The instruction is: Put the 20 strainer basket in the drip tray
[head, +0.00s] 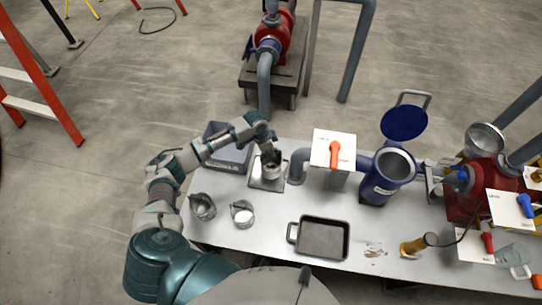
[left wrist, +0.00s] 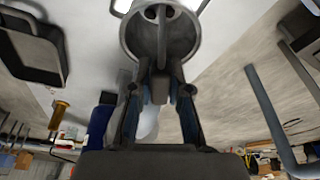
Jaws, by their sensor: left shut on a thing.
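My left gripper (head: 272,154) is shut on a grey metal strainer basket (head: 271,170) at the back of the table. In the left wrist view the gripper (left wrist: 160,80) holds the bar across the mouth of the round basket (left wrist: 129,38). The basket is over a small square metal plate (head: 257,184); I cannot tell whether it touches it. The number on it is not readable. The drip tray (head: 322,240), dark, shallow and empty with a side handle, lies at the front middle; a dark tray also shows in the left wrist view (left wrist: 30,50). My right gripper is not in view.
Two more metal baskets (head: 203,207) (head: 242,214) stand at the front left. A grey bin (head: 228,157) is behind them. A white box with an orange handle (head: 333,150) and an open blue strainer housing (head: 390,172) stand right of the held basket. Table (head: 275,232) between basket and tray is clear.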

